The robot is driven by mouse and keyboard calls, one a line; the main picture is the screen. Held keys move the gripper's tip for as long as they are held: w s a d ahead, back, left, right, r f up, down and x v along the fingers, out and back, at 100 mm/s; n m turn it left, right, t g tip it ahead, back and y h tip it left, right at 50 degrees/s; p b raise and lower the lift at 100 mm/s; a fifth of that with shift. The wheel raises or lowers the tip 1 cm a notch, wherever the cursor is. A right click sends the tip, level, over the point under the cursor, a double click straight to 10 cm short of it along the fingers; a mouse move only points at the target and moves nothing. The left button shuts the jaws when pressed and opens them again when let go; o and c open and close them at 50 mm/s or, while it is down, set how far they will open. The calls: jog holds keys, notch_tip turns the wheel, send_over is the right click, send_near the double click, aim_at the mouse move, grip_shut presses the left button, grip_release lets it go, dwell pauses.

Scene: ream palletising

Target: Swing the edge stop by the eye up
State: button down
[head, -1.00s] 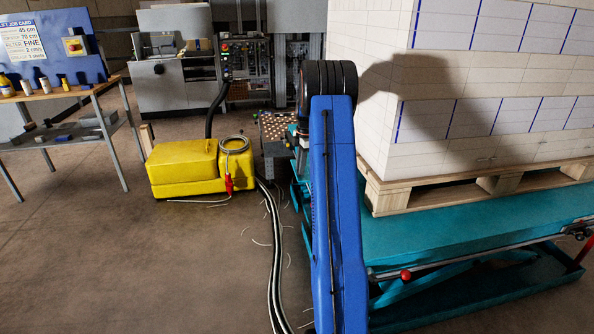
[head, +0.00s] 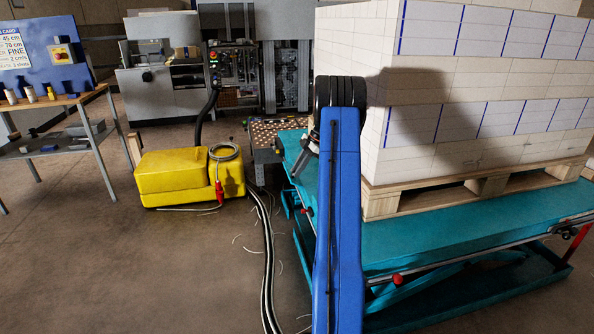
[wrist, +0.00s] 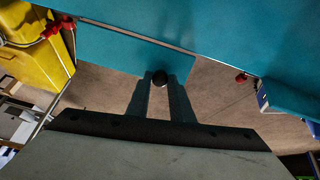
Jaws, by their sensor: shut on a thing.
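In the wrist view my gripper (wrist: 160,92) has its two dark fingers closed around a small round black knob (wrist: 159,77). The knob shows between the fingertips, in front of a flat teal plate (wrist: 115,48), which seems to be the edge stop. The plate hangs at an angle beside the teal lift table (wrist: 235,30). How the knob joins the plate is hidden. In the head view my blue upright arm covers much of the table's left end, and dark and pale wrist parts show just left of it. The eye cannot be made out.
The teal lift table (head: 440,245) carries a wooden pallet (head: 410,203) with a tall white ream stack (head: 420,120), close right of my arm. A yellow unit (head: 170,178) and cables (head: 268,270) lie left on the floor. Open floor is at front left.

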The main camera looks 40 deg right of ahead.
jog(key=c, duration=1.6)
grip_release()
jog(key=shift+o, duration=0.2)
notch_tip(320, 180, up, 10)
